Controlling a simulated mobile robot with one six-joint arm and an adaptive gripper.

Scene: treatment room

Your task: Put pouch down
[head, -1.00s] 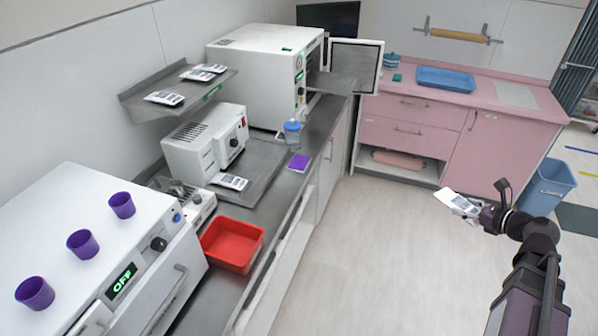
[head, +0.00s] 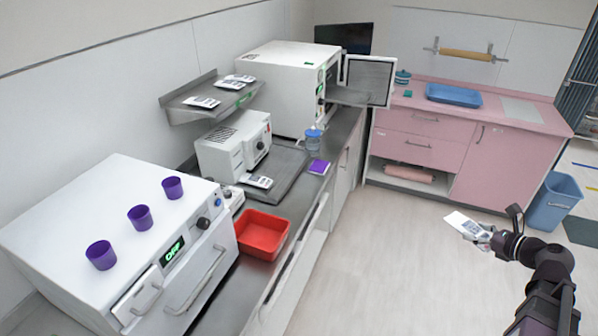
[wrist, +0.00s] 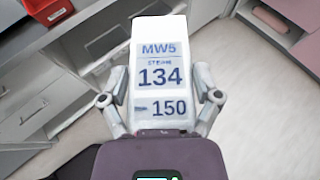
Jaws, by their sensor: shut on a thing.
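My gripper (head: 487,238) is shut on a white pouch (head: 465,226) and holds it in the air over the floor, at the right of the head view. In the wrist view the pouch (wrist: 160,65) shows the print "MW5", "134" and "150", with a finger of my gripper (wrist: 160,100) on each side. Another pouch (head: 257,181) lies on the grey tray beside the small white device. Several more pouches (head: 201,102) lie on the wall shelf.
A red bin (head: 262,235) sits on the steel counter (head: 300,205). A blue tray (head: 453,95) lies on the pink counter (head: 540,115). The floor (head: 400,260) is clear.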

